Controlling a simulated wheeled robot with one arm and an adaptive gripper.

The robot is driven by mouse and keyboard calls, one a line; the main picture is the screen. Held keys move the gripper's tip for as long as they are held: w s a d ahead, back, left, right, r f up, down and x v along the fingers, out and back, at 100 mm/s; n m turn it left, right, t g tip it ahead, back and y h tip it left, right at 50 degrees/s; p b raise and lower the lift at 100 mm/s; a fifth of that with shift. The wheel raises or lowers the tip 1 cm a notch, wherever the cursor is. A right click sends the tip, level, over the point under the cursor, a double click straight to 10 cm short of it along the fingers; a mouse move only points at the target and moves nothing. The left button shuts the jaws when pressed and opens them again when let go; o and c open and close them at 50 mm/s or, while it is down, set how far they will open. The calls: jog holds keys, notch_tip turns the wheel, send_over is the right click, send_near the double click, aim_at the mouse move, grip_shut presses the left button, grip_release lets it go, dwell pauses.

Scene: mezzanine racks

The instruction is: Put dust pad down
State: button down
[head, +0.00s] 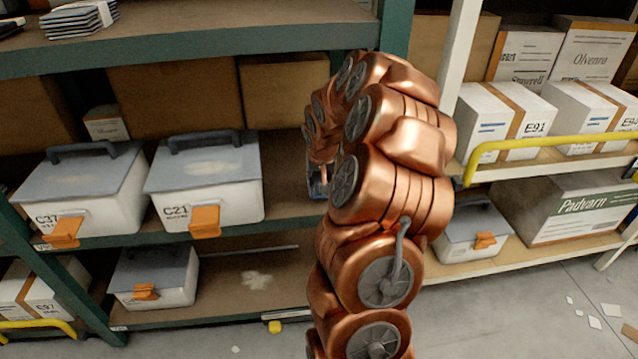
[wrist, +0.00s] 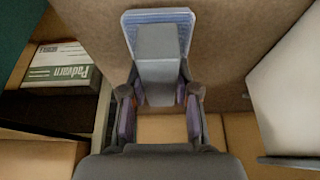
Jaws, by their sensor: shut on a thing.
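The dust pad shows in the wrist view as a grey block-like grip (wrist: 158,65) on a pale blue-violet plate. My gripper (wrist: 160,96) is shut on it, with one finger on each side of the grey grip. In the head view my gripper (head: 317,180) is mostly hidden behind my copper arm, at the middle shelf right of tote C21 (head: 205,180). The pad cannot be made out clearly there. Whether the pad touches the shelf board cannot be told.
Tote C37 (head: 85,190) stands left of C21. A bare strip of middle shelf (head: 288,180) lies right of C21. Cardboard boxes (head: 180,90) stand behind. A Padvarn box (head: 570,207) stands on the right rack.

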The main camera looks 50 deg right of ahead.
jog(key=shift+f, duration=1.3)
jog(key=shift+f, duration=0.2)
jog(key=c, duration=0.9)
grip_release()
jog(key=shift+r, duration=0.1)
jog(key=shift+o, duration=0.2)
jog(key=shift+r, duration=0.15)
jog(key=v, duration=1.1)
jog(key=shift+r, duration=0.15)
jog(key=shift+s+a+r, duration=0.15)
jog(key=shift+a+r, duration=0.05)
jog(key=shift+r, duration=0.15)
